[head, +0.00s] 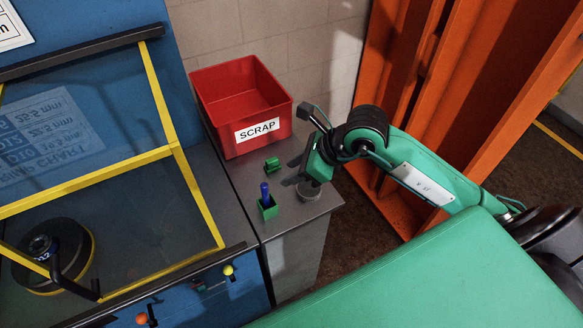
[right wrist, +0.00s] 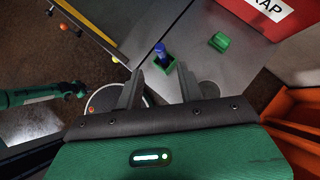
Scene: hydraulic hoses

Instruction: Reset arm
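My right gripper (head: 294,171) is above the grey counter, near its right edge. In the right wrist view its two dark fingers (right wrist: 161,90) are apart with nothing between them. A blue upright piece (head: 265,188) stands in a small green holder (head: 268,209) on the counter, beyond the fingers in the right wrist view (right wrist: 172,68). A green arm, apparently my left, enters at the left of the right wrist view; its dark end (right wrist: 74,88) is too small to read. My left gripper is not in the head view.
A red SCRAP bin (head: 222,133) stands at the back of the counter (head: 240,180). A small green block (head: 273,164) and a round grey disc (head: 309,191) are near the right gripper. A blue cabinet with a yellow-framed clear cover (head: 120,195) is at left; orange steelwork (head: 480,110) is at right.

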